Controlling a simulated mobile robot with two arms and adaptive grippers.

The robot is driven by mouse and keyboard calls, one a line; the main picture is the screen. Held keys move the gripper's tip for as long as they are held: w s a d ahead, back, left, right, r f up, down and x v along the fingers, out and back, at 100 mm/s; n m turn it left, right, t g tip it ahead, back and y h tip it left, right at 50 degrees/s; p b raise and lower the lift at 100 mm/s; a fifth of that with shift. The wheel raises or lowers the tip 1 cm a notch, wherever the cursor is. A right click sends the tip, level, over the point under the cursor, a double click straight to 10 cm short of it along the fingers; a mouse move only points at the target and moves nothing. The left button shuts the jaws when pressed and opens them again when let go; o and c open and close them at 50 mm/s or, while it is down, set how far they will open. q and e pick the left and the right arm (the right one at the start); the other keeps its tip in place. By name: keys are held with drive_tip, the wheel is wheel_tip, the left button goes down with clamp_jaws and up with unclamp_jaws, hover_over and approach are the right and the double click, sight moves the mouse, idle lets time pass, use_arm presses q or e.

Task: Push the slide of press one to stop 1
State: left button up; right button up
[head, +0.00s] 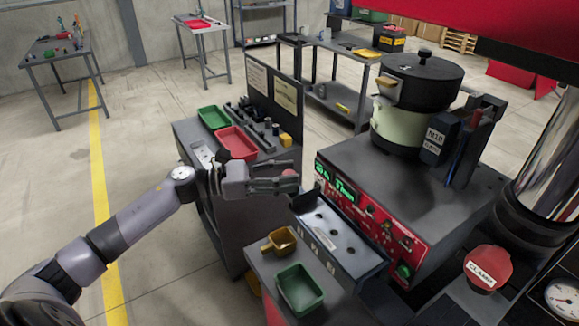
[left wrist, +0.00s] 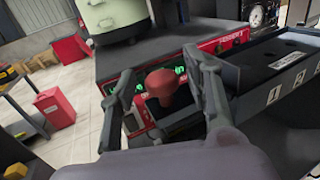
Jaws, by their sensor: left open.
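The slide unit of the press (head: 337,240) is a grey channel with dark holes on top and numbered marks along its side. It runs in front of the red control panel. It also shows at the right in the left wrist view (left wrist: 280,65). A red round knob (head: 289,174) is at its far end, and it shows large in the left wrist view (left wrist: 161,86). My left gripper (head: 297,186) is open, with its two fingers on either side of the knob in the left wrist view (left wrist: 160,72). I cannot tell whether they touch it. My right gripper is not in view.
The grey machine (head: 430,185) with the bowl feeder (head: 405,130) stands right of the slide. A red CLAMP button (head: 488,267) is at the lower right. A cart holds a red tray (head: 237,144).

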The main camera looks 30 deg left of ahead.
use_arm(q)
drive_tip(key=shift+w+d, duration=0.35)
drive_tip(key=shift+d, duration=0.1)
drive_tip(key=shift+c, duration=0.5)
clamp_jaws()
